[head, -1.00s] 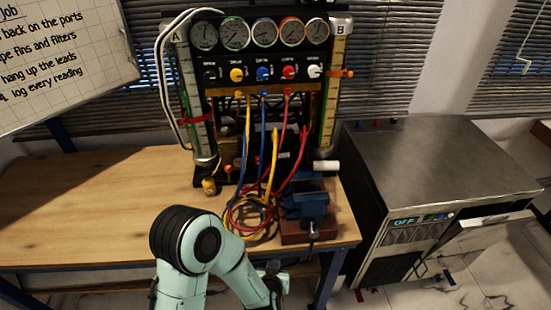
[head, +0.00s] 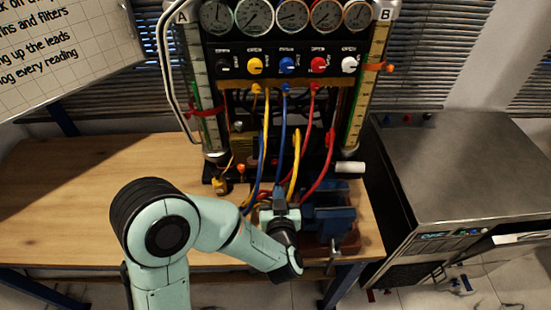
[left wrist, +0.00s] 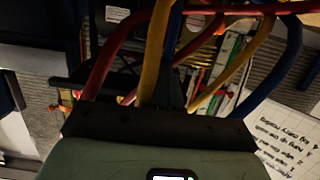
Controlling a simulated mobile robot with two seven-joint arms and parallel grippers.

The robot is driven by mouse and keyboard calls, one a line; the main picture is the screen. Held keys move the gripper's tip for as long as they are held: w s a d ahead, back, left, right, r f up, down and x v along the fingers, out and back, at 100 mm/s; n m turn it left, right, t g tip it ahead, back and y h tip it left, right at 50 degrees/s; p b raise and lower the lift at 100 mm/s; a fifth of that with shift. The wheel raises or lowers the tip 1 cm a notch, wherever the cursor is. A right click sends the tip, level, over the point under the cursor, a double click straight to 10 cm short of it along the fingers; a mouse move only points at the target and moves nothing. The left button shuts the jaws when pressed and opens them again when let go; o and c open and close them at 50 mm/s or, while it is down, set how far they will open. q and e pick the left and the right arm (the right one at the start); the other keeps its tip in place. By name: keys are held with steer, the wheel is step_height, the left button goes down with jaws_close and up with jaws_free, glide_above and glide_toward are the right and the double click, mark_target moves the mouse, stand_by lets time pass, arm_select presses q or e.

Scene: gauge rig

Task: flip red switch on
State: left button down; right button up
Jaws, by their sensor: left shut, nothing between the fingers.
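The gauge rig (head: 285,62) stands at the back of the bench. Its panel has a row of black, yellow, blue, red and white knobs, the red knob (head: 319,65) right of the blue one. A small orange-red piece (head: 241,168) sits low on the rig; I cannot tell if it is a switch. No part is clearly a red toggle switch. My left gripper (head: 279,196) is shut and empty, in front of the rig's lower part by the hoses; its fingertips are hard to make out. In the left wrist view, hoses (left wrist: 158,55) cross close beyond the gripper. My right gripper is not in view.
Yellow, blue and red hoses (head: 283,125) hang from the panel. A blue vise (head: 328,212) stands right of the gripper. The bench (head: 70,195) is clear at left.

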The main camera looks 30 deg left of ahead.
mark_target(276, 163)
arm_select(q)
steer(key=shift+s, duration=0.1)
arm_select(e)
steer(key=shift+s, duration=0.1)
arm_select(q)
steer(key=p+x, duration=0.2)
steer(key=x, duration=1.2)
steer(key=shift+p, duration=0.3)
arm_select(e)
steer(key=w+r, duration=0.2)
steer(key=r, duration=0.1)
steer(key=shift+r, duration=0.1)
